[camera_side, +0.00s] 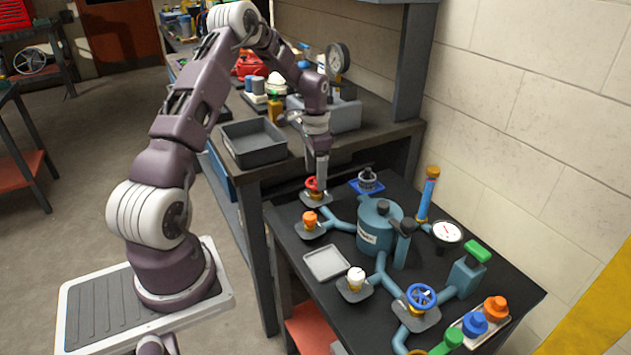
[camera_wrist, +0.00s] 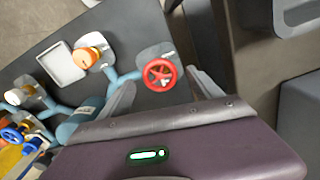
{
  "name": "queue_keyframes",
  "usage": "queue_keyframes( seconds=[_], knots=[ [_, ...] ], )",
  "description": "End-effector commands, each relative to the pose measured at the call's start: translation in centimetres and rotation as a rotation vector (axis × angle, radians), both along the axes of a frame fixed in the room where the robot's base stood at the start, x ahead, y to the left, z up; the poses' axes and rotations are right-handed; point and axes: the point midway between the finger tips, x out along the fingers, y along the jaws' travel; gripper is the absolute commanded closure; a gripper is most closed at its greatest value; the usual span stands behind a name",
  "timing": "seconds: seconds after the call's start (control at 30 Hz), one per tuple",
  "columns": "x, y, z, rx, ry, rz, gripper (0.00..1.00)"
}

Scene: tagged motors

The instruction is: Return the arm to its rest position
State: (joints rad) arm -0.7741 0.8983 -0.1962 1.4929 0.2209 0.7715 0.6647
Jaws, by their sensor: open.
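My gripper (camera_side: 320,178) hangs pointing down over the back left of the black table (camera_side: 290,272), close above a red valve wheel (camera_side: 314,183). In the wrist view my gripper's two fingers (camera_wrist: 162,80) are spread apart, with the red wheel (camera_wrist: 160,74) seen between and beyond them. Nothing shows held in the fingers. The side view does not show clearly whether the fingers touch the wheel. My arm is bent, reaching up from its base and down to the table.
A teal tank (camera_side: 376,232) with pipes stands mid-table. Around it are an orange-capped valve (camera_side: 310,219), a blue wheel (camera_side: 421,296), a gauge (camera_side: 447,232) and a flat grey tray (camera_side: 326,263). A grey bin (camera_side: 254,143) and a bench (camera_side: 385,140) stand behind.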

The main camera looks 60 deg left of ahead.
Motion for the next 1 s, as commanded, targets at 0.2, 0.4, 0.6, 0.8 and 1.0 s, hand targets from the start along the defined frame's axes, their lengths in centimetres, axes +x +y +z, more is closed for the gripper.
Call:
queue_keyframes(
  seconds=[0.2,0.4,0.6,0.8,1.0],
  knots=[
    [0.0,0.0,3.3,0.002,-0.002,0.000,0.26],
    [0.0,0.0,3.6,-0.001,0.000,0.000,0.26],
    [0.2,-1.7,6.0,0.022,-0.015,-0.004,0.26],
    [-3.1,-13.0,18.5,0.121,-0.138,0.022,0.26],
    [-13.3,-23.6,25.2,0.106,-0.327,0.097,0.26]
  ],
)
